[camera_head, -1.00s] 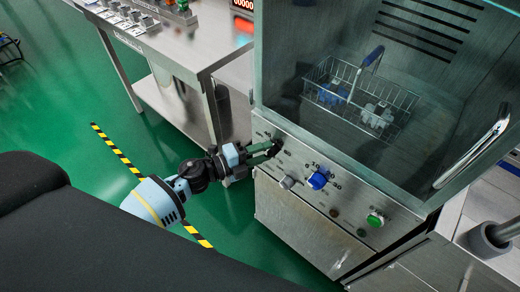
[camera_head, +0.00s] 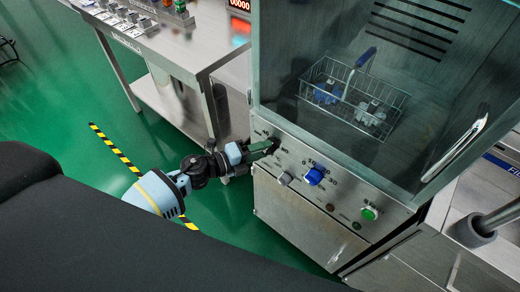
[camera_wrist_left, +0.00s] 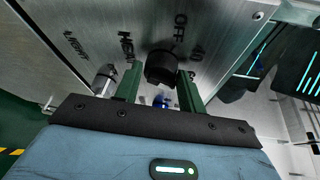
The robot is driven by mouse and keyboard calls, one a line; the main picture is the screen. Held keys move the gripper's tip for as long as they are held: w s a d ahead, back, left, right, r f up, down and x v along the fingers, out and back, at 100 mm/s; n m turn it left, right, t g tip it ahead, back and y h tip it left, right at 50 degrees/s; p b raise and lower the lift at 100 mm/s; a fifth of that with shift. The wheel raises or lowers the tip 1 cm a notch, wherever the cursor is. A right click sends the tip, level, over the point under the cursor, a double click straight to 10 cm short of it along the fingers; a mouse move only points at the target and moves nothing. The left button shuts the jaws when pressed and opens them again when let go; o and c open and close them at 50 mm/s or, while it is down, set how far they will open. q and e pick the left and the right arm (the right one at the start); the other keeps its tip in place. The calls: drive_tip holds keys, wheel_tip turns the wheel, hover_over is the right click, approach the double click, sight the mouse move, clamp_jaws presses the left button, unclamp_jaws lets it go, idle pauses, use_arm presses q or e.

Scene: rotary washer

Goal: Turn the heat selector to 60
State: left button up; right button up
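The washer's front panel (camera_head: 300,205) carries a black knob (camera_head: 273,144) at its left end. The knob (camera_wrist_left: 163,66) also shows in the left wrist view, with printed marks around it including "OFF" and "40". Its pointer cannot be made out. My left gripper (camera_head: 268,148) is at this knob. In the left wrist view the two green fingers (camera_wrist_left: 160,92) stand apart, one on either side of the knob. A small gap shows at the left finger; contact at the right finger cannot be told. My right gripper is not in view.
A grey knob (camera_head: 284,179), a blue knob (camera_head: 314,176) and a green button (camera_head: 369,213) sit further right on the panel. A wire basket (camera_head: 392,95) is behind the washer's glass. A steel table (camera_head: 200,52) stands to the left, with green floor below.

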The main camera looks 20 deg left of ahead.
use_arm(q)
drive_tip(key=o, duration=0.3)
drive_tip(key=shift+o, duration=0.2)
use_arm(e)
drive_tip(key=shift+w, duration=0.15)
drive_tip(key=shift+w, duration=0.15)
use_arm(q)
drive_tip(key=v, duration=0.8)
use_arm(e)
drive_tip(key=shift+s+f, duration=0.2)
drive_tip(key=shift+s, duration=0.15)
use_arm(q)
drive_tip(key=shift+d, duration=0.1)
